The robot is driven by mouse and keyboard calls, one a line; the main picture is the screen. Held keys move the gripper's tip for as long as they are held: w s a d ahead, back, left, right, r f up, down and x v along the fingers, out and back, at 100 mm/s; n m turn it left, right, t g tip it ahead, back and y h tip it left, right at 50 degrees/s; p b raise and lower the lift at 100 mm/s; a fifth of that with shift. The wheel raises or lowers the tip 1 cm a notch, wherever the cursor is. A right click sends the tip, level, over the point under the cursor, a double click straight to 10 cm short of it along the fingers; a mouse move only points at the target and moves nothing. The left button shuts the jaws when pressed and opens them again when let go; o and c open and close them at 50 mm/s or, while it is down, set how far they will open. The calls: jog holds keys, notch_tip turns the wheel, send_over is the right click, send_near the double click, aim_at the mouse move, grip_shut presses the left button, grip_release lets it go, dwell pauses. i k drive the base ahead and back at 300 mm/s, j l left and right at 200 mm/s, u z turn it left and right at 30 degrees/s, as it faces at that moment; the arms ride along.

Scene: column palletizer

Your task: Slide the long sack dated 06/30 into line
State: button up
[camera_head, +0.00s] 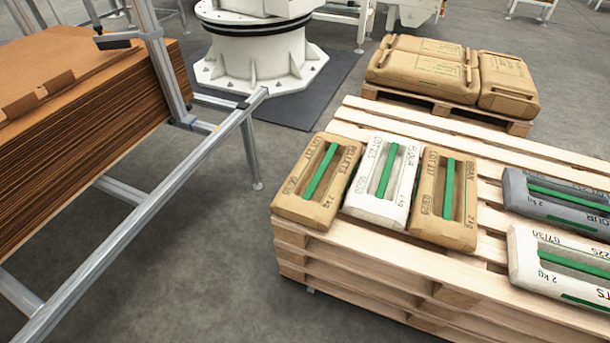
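Several long sacks with green strips lie on a stacked wooden pallet (350,262). On its left part, a brown PELLETS sack (328,205), a white sack (376,208) and a brown BRAN sack (430,228) lie side by side. At the right edge, a grey sack (517,192) and a white PELLETS sack (524,262) lie turned crosswise, both cut off by the frame. The white PELLETS sack seems to read 07/30. The other dates are too small to read surely, so I cannot tell which sack is dated 06/30. My gripper is not in view.
A smaller pallet (516,128) with several plain brown sacks (425,72) stands behind. A cardboard stack (70,140) and a metal frame (150,205) stand at left. A white round machine base (262,58) is at the back. Bare slats separate the two sack groups.

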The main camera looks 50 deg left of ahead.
aim_at(311, 194)
jog(key=u, duration=1.7)
